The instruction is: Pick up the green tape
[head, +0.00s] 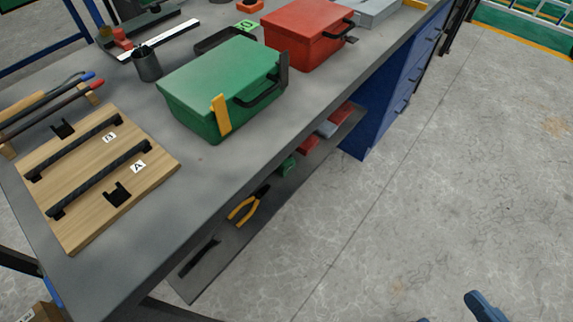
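I cannot tell for sure which thing is the green tape. A small green object (287,166) lies on the lower shelf under the bench, near the red and grey items. Another small green piece with a pale mark (245,26) lies on the bench top behind the green toolbox. Both are too small to make out clearly. My gripper is not in view.
The grey bench (205,160) holds a closed green toolbox (222,85), a red toolbox (305,35), a dark cup (147,64) and a wooden board with black bars (85,215). The lower shelf (215,262) holds yellow-handled pliers (243,209). Concrete floor at right is clear.

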